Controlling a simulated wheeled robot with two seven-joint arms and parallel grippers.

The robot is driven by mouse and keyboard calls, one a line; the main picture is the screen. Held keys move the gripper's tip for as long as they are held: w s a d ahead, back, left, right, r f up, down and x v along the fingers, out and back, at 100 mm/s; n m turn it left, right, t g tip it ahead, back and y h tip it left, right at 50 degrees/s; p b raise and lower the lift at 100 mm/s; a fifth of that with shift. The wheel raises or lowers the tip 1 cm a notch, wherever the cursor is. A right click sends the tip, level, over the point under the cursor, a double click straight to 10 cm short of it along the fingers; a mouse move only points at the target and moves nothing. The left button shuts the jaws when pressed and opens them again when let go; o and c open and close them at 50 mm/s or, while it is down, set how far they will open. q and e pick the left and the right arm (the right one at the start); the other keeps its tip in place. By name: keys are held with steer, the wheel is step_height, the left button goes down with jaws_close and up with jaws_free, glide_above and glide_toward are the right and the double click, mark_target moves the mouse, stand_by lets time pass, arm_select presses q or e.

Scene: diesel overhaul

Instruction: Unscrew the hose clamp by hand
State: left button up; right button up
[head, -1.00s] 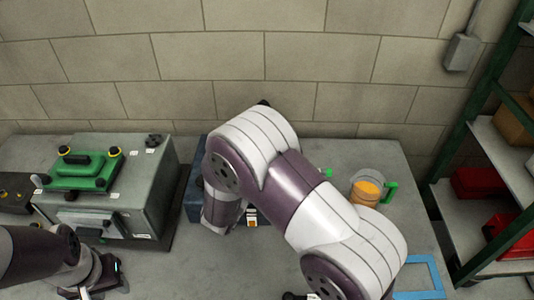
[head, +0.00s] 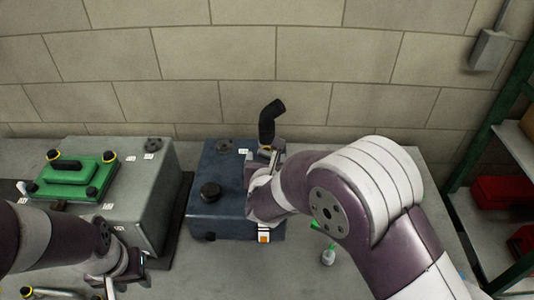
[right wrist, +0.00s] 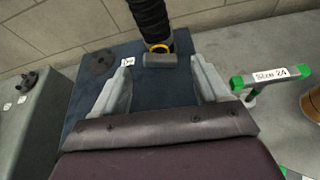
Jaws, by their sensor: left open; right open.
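The hose clamp (head: 266,149) is a yellow band with a grey part, at the foot of the black hose (head: 269,122) on the dark blue box (head: 222,170). In the right wrist view the clamp's yellow band (right wrist: 158,47) and grey bar (right wrist: 161,61) show just beyond my right gripper (right wrist: 158,72). Its two fingers are open, apart and empty, one to each side of the grey bar. In the head view my right arm hides most of this gripper. My left gripper (head: 119,277) is open and low at the left, far from the clamp.
A grey box (head: 151,190) with a green cover (head: 72,178) stands left of the blue box. The blue box has a black round cap (head: 210,191). Shelves with red bins (head: 500,200) are at far right.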

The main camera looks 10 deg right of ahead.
mark_target(266, 154)
steer(key=shift+x, duration=1.5)
steer(key=c, duration=1)
steer(key=o, duration=1)
steer(key=shift+s, duration=0.1)
